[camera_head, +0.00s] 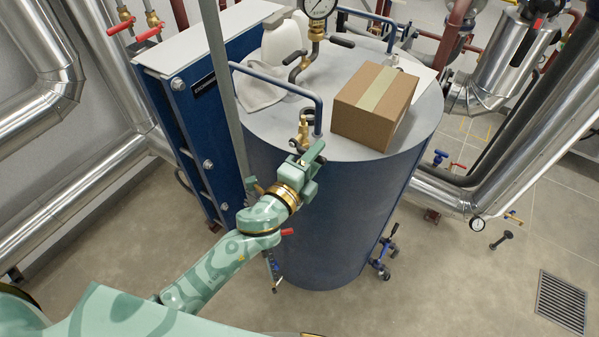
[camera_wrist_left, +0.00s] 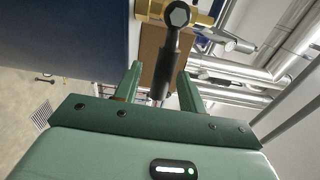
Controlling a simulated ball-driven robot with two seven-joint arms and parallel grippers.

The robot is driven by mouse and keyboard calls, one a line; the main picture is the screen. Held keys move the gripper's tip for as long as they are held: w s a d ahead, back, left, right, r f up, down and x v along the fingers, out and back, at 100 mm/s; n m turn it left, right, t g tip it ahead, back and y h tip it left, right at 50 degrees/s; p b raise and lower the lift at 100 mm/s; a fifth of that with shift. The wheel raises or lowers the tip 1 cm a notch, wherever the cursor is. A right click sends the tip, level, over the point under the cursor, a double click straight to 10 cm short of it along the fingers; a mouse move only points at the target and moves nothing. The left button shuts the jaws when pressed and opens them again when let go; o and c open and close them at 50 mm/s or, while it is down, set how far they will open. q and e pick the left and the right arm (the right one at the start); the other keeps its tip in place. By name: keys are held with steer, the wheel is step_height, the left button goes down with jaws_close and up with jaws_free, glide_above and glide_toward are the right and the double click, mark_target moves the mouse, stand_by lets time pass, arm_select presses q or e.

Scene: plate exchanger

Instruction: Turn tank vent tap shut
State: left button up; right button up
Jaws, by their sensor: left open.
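The tank vent tap is a brass tap (camera_head: 303,130) at the near rim of the blue tank's (camera_head: 320,220) grey lid. In the left wrist view its black lever (camera_wrist_left: 168,62) hangs from a hex nut on the brass body (camera_wrist_left: 152,8). My left gripper (camera_head: 312,154) is at the tap, just below it in the head view. The gripper (camera_wrist_left: 160,78) is open in the left wrist view. The lever lies between its two fingers, with no clear grip on it. My right gripper is not in view.
A cardboard box (camera_head: 374,106) sits on the lid, right of the tap. A blue rail (camera_head: 290,88) rises behind the tap. A grey upright post (camera_head: 226,85) stands left of it. A pressure gauge (camera_head: 319,7) and white jug (camera_head: 281,42) are farther back.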

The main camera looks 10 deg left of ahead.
arm_select(q)
steer(key=b+v, duration=0.3)
steer(key=v, duration=1.2)
steer(key=shift+s, duration=0.4)
steer(key=shift+a, duration=0.15)
